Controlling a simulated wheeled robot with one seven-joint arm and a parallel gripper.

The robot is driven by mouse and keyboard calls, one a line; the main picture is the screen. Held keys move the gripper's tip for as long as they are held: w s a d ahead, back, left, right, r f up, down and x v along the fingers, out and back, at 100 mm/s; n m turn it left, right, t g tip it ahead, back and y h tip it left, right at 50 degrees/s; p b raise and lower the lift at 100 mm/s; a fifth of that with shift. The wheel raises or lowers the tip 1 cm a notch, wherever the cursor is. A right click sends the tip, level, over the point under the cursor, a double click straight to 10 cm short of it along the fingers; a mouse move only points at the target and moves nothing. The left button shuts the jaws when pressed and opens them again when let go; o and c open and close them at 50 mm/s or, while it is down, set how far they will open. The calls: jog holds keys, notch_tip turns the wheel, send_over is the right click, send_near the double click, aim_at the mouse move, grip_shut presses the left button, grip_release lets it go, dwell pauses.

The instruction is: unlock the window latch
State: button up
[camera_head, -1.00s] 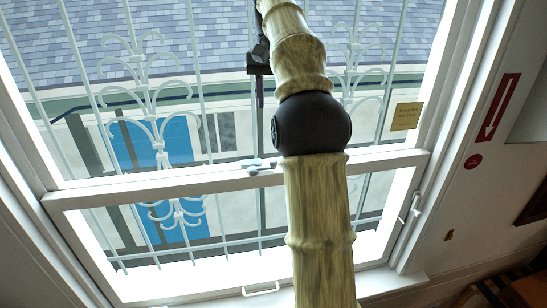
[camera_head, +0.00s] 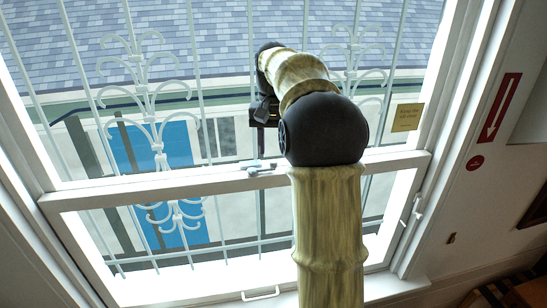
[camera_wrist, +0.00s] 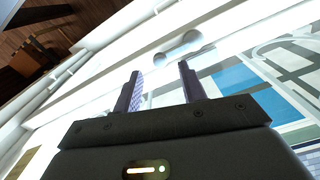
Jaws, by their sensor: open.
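The window latch (camera_head: 258,168) is a small grey piece on top of the white middle rail of the window (camera_head: 130,189). In the wrist view the latch (camera_wrist: 178,48) shows as a pale bar with rounded ends, lying on the rail just beyond my fingertips. My gripper (camera_wrist: 160,69) is open, with nothing between its two dark fingers. In the head view my gripper (camera_head: 258,148) hangs just above the latch, pointing down; they appear apart. My arm covers part of the rail to the right.
White bars (camera_head: 196,95) with scrollwork stand behind the glass. A white pull handle (camera_head: 261,294) is on the lower sash, and a side handle (camera_head: 414,210) is on the right frame. A yellow note (camera_head: 407,117) is on the right of the pane.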

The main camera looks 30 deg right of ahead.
aim_at(273, 161)
jog(key=shift+f, duration=2.1)
grip_shut()
